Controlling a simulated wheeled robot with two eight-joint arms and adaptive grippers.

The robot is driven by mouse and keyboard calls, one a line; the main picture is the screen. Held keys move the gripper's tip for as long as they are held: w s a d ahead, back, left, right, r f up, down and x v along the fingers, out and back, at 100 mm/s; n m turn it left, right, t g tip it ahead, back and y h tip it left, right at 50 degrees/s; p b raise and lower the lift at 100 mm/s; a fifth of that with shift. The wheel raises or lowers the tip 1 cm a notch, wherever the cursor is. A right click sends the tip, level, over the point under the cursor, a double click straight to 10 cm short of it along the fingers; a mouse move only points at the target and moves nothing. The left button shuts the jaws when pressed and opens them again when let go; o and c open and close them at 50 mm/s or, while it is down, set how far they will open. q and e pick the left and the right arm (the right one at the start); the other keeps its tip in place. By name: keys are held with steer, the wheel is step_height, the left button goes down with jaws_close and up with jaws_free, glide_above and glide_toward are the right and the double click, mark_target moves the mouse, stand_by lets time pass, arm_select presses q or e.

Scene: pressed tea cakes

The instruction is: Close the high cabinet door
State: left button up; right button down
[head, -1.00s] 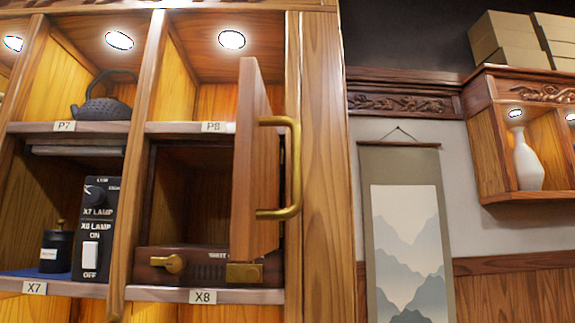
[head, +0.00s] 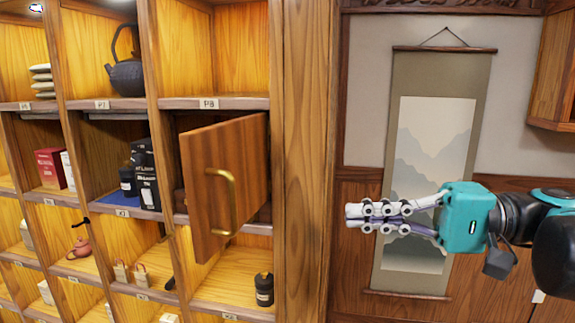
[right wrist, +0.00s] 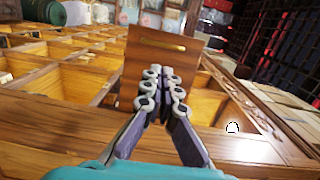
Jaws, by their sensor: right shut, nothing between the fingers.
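The wooden cabinet door (head: 203,150) with a brass handle (head: 232,200) stands partly open, jutting out from the compartment below the P8 label (head: 209,103). In the right wrist view the door (right wrist: 150,68) and its handle (right wrist: 160,40) show beyond my fingers. My right gripper (head: 350,216) is to the right of the door and the cabinet's side post, in front of the hanging scroll. Its fingers are together and empty, pointing left, and it appears apart from the door. It also shows in the right wrist view (right wrist: 162,75). The door hides most of the compartment. My left gripper is out of view.
A dark teapot (head: 126,70) stands in the P7 compartment. Dark boxes (head: 146,178) sit left of the door, and a small black jar (head: 264,289) is below it. The thick side post (head: 309,180) lies between the door and my gripper. A scroll (head: 432,130) hangs behind.

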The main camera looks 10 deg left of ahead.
steer(key=a+p, duration=0.2)
steer(key=a, duration=1.2)
steer(key=shift+s+a+r, duration=0.25)
